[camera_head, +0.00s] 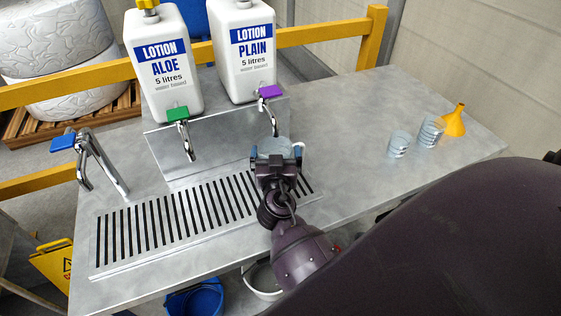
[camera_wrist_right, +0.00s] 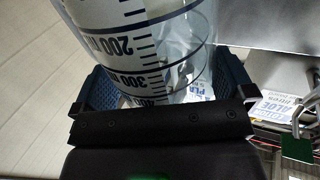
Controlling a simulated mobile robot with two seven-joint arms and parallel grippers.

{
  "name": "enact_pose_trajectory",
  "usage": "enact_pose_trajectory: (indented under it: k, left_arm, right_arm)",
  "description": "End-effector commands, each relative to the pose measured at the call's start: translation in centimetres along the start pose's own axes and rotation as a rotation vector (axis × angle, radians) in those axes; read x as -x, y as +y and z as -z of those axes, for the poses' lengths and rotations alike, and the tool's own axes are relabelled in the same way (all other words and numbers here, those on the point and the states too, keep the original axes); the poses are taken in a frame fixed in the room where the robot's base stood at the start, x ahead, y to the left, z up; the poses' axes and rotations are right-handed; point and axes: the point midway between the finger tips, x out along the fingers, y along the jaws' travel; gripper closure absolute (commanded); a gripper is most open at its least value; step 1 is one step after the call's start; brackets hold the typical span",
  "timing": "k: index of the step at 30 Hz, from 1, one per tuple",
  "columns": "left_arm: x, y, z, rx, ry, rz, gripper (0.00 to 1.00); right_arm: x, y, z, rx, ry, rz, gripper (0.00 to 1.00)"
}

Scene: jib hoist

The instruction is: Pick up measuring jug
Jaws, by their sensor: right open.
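The measuring jug (camera_head: 276,146) is clear, with a pale handle on its right. It is near the right end of the drip grating, below the purple tap of the PLAIN bottle. In the right wrist view the jug (camera_wrist_right: 140,45) shows dark millilitre marks. My right gripper (camera_head: 277,155) is open, with one blue finger on each side of the jug. In the right wrist view the gripper (camera_wrist_right: 165,85) has the jug between its fingers; whether they touch it I cannot tell. The gripper hides the jug's lower part in the head view. My left gripper is not in view.
The ALOE bottle (camera_head: 162,68) and PLAIN bottle (camera_head: 243,50) stand behind the slotted drip grating (camera_head: 170,221). A blue-handled tap (camera_head: 90,155) is at left. Clear cups (camera_head: 398,145) and an orange funnel (camera_head: 454,123) stand at right. The metal tabletop (camera_head: 345,115) between is clear.

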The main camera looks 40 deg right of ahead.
Motion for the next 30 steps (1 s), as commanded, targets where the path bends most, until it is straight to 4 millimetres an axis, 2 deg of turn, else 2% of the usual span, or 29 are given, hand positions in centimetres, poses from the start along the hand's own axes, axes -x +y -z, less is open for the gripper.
enact_pose_trajectory:
  k: [2,15,16,17,30]
  left_arm:
    - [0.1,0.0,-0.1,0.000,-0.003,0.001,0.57]
    - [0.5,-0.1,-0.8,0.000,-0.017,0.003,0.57]
    - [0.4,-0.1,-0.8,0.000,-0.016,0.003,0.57]
    - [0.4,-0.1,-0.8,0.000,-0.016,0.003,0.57]
    - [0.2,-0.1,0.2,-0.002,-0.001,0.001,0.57]
  right_arm:
    - [0.0,0.0,0.0,0.000,0.000,0.000,0.00]
    - [0.0,0.0,0.0,0.000,0.000,0.000,0.66]
    - [0.0,0.0,0.1,0.000,0.001,0.001,0.66]
    - [0.0,0.0,0.1,0.000,0.001,0.001,0.73]
    - [-0.3,0.0,0.6,-0.001,0.002,0.002,0.74]
